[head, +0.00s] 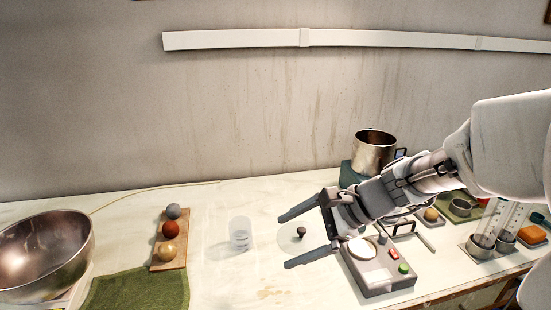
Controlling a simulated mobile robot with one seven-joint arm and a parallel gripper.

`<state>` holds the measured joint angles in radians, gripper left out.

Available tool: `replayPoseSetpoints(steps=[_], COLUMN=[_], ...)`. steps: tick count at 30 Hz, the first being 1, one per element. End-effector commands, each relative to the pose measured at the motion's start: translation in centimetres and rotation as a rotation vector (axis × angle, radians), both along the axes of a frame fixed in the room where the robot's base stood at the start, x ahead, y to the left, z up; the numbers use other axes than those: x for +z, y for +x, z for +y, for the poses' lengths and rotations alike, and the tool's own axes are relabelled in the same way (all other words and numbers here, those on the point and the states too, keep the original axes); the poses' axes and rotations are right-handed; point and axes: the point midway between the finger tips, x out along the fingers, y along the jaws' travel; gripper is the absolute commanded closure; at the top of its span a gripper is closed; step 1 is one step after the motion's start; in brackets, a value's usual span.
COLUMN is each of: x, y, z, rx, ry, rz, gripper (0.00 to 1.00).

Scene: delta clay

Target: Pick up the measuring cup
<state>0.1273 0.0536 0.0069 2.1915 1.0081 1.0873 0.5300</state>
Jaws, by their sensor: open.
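A small clear cup with faint markings (240,236), which looks like the measuring cup, stands upright on the pale worktop left of centre in the head view. My gripper (286,241) is open and empty, its two fingers pointing left toward the cup. The fingertips are a short way right of the cup and apart from it. A clear round lid with a dark knob (301,232) shows between the fingers; how high the fingers are above it is hard to tell.
Three balls sit on a wooden strip (168,262) left of the cup, near a green cloth (140,291) and a large metal bowl (45,250). A grey device with buttons (378,275) lies below my gripper. A metal pot (374,150) stands behind. The worktop behind the cup is clear.

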Motion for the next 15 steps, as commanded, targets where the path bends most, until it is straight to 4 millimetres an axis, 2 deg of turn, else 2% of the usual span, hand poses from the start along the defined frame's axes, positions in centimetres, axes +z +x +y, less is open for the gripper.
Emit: replayPoseSetpoints(steps=[1,9,15], x=[-1.6,-5.6,-7.0], y=[1.2,7.4,9.7], z=[0.1,0.5,0.2], rx=[-0.049,-0.303,-0.397], ry=[0.051,0.32,0.42], rz=[0.049,0.273,0.352], gripper=[0.0,0.0,0.0])
